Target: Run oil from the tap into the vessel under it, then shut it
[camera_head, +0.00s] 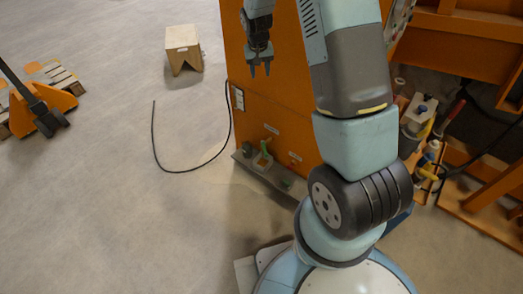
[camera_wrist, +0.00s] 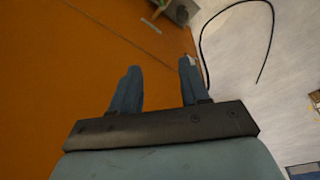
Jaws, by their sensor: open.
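My gripper (camera_head: 260,70) is open and empty, its fingers pointing down beside the left part of the orange cabinet. In the wrist view my gripper (camera_wrist: 159,70) shows two spread dark fingers with nothing between them. A small green part (camera_head: 265,147), which looks like the tap's handle, is low on the cabinet, well below my gripper. A small pale vessel (camera_head: 262,162) seems to stand under it on a ledge. The green part (camera_wrist: 158,5) is cut by the top edge of the wrist view. Whether oil runs cannot be told.
The orange cabinet (camera_head: 270,100) has a grey ledge (camera_head: 243,160) at its foot, with dark fittings. A black cable (camera_head: 185,171) curls over the floor. A wooden stool (camera_head: 183,45) and a pallet truck (camera_head: 40,105) stand left. Bottles and tools (camera_head: 425,150) crowd the right. Open floor lies left.

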